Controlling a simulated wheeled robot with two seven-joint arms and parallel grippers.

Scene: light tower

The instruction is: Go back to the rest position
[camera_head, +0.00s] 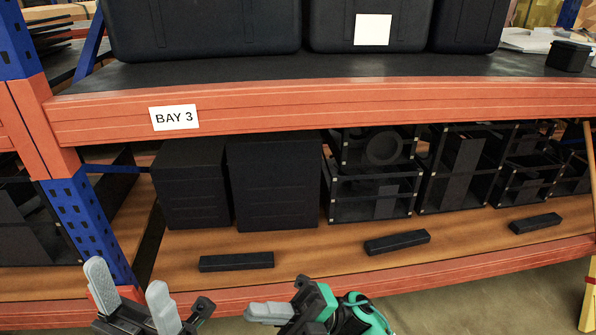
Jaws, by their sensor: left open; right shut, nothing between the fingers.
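My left gripper (131,294) is at the bottom left of the head view, in front of the lower shelf's front beam. Its two grey fingers stand apart, with nothing between them. My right gripper (268,312) is at the bottom middle, with its grey fingers together pointing left and nothing held. Green parts of my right arm show to its right. Both grippers appear clear of the shelf, though the exact gap is hard to tell.
An orange rack beam labelled BAY 3 (174,118) crosses above a lower wooden shelf (310,252). Black bars (236,261) lie near its front edge, with black boxes (275,185) and open crates (370,195) behind. A blue and orange post (85,215) stands left. Floor (500,302) shows at lower right.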

